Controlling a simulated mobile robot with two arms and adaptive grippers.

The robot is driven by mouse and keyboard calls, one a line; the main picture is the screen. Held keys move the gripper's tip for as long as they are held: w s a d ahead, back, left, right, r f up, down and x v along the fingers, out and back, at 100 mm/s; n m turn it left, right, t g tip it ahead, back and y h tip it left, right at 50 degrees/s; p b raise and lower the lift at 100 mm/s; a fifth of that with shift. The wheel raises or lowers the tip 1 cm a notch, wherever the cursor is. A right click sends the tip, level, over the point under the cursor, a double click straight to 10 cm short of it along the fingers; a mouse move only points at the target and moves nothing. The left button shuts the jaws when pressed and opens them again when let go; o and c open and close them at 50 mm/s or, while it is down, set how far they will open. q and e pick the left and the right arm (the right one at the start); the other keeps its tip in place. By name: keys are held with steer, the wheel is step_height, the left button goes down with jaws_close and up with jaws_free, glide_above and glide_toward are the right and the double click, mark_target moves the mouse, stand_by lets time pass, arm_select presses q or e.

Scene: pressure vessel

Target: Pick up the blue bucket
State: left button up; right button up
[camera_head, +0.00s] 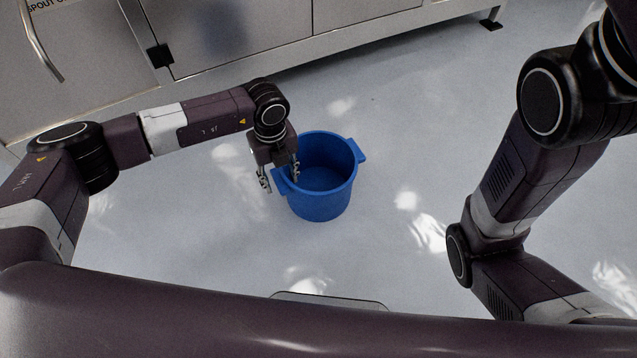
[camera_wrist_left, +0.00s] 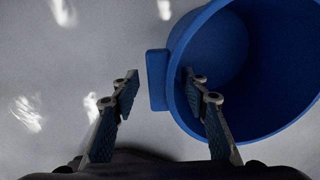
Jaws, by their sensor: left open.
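The blue bucket (camera_head: 323,201) stands upright on the floor in the middle of the head view, with a tab handle on its left and another on its right. Its inside looks empty. My left gripper (camera_head: 280,181) is open at the bucket's left rim, pointing down. In the left wrist view, the bucket (camera_wrist_left: 205,50) fills the upper right. There the left gripper (camera_wrist_left: 160,88) has one finger outside, left of the tab handle, and the other over the bucket's opening. The handle and rim lie between the fingers, and I see no grip on them. My right gripper is not in view.
A metal cabinet (camera_head: 245,35) with a frame and feet stands along the back. My right arm hangs at the right of the head view. The pale floor (camera_head: 400,130) around the bucket is clear, with bright light patches.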

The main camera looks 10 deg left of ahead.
arm_select(q)
jaws_close()
steer(key=shift+r, duration=0.1)
stand_by(0.4)
